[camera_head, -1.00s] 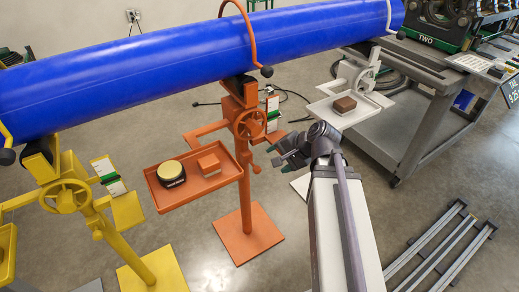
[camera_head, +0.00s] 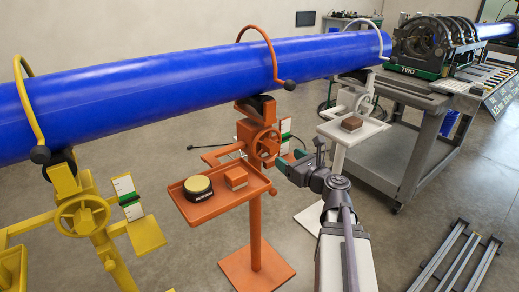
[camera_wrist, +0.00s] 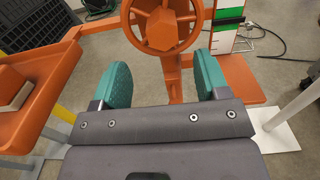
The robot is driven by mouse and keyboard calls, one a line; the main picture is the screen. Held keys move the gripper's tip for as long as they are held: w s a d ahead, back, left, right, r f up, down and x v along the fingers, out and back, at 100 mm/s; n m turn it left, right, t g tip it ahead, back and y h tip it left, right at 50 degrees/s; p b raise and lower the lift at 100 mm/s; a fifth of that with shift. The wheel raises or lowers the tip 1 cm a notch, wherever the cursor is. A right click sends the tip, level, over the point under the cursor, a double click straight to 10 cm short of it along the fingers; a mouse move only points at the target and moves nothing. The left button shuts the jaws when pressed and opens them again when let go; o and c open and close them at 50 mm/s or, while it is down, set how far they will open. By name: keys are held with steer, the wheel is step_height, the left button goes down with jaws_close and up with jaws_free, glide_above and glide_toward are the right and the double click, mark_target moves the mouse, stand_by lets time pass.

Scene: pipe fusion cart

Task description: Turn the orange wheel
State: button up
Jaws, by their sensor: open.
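The orange wheel (camera_head: 267,144) is a spoked handwheel on the orange pipe stand (camera_head: 255,225), below the blue pipe. In the wrist view the wheel (camera_wrist: 163,24) is at the top centre, with its upper rim cut off by the frame. My gripper (camera_head: 289,169) is just right of and below the wheel in the head view. In the wrist view my gripper (camera_wrist: 163,77) has its two green fingers spread wide, with nothing between them. The wheel lies beyond the fingertips, roughly centred between them, and no contact shows.
The orange tray (camera_head: 210,210) beside the stand holds a yellow-topped black tape roll (camera_head: 199,189) and an orange block (camera_head: 236,178). A green-and-white scale (camera_wrist: 229,20) stands right of the wheel. The blue pipe (camera_head: 170,85) runs above. Yellow (camera_head: 82,216) and white (camera_head: 352,105) stands flank the orange one.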

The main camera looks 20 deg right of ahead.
mark_target(275, 149)
steer(key=x, duration=1)
steer(key=shift+w, duration=0.35)
jaws_close()
